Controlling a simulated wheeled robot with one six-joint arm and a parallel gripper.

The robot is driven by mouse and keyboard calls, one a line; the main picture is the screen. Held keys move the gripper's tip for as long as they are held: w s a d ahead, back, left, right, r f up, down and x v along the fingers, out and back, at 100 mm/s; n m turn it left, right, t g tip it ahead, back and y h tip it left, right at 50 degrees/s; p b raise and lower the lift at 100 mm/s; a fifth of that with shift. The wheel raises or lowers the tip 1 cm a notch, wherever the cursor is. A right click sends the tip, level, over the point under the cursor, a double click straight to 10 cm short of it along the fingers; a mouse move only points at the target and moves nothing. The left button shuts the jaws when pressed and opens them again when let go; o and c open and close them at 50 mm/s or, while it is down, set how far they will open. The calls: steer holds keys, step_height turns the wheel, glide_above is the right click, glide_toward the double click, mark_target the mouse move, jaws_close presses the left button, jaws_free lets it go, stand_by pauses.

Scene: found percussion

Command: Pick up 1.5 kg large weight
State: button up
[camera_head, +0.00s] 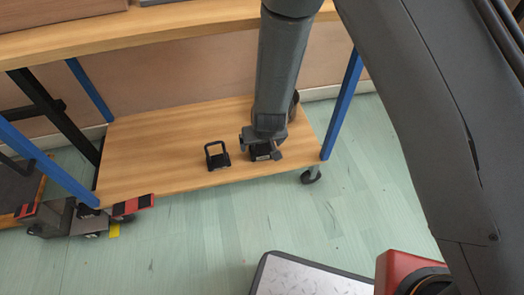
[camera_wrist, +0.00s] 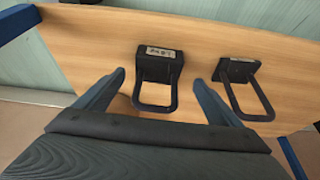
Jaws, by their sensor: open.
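Two black weights with loop handles stand on the lower wooden shelf. One weight (camera_head: 262,153) is under my gripper (camera_head: 263,141) and partly hidden by it in the head view. In the wrist view this weight (camera_wrist: 157,66) shows a pale label, too small to read, and its handle reaches between the fingers of my open gripper (camera_wrist: 159,79). The fingers are on either side of the handle, apart from it. The other weight (camera_head: 217,160) stands to its left in the head view, and to its right in the wrist view (camera_wrist: 237,71). I cannot tell which one is marked 1.5 kg.
The lower shelf (camera_head: 150,150) has blue legs (camera_head: 343,103) and a caster (camera_head: 311,176). The upper tabletop (camera_head: 130,38) overhangs behind my arm. A grey device with red and black parts (camera_head: 132,206) sits by the left front corner. The green floor in front is mostly clear.

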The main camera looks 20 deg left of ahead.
mark_target(261, 149)
steer(key=b+x, duration=0.1)
steer(key=x, duration=0.2)
steer(key=b+x, duration=0.1)
steer(key=x, duration=0.1)
steer(key=shift+d+b, duration=0.25)
steer(key=shift+b, duration=0.05)
steer(key=shift+r, duration=0.1)
steer(key=c, duration=2)
steer(key=shift+c, duration=0.8)
steer(key=shift+r, duration=0.2)
